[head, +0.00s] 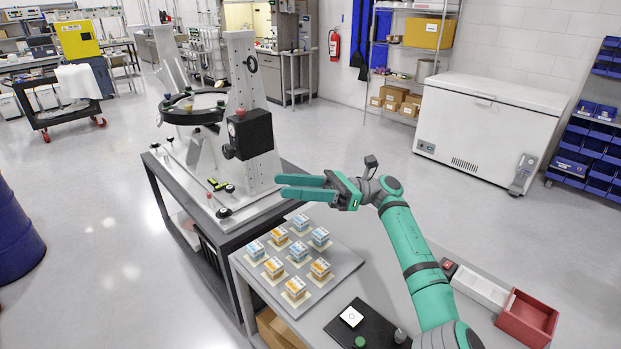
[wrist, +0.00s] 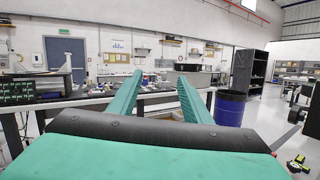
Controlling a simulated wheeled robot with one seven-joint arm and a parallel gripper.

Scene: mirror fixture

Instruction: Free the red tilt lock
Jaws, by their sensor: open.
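The mirror fixture (head: 240,75) has white upright supports and a dark ring (head: 192,108) held between them, on a bench at the left of the head view. A black box (head: 250,133) is on the near support, with a round black knob (head: 229,152) on its side. A small red knob (head: 240,112) shows at the box's top; it looks like the red tilt lock, but is too small to be sure. My gripper (head: 281,187) is open and empty, right of the fixture's base and below the box in the picture. In the wrist view its fingers (wrist: 160,76) are apart with nothing between them.
A grey board (head: 340,262) with several small boxes lies below my gripper. A yellow-and-black item (head: 221,185) lies on the fixture's base. A black pad (head: 375,330) and a red bin (head: 527,318) are nearer. A blue drum (wrist: 230,107) shows in the wrist view.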

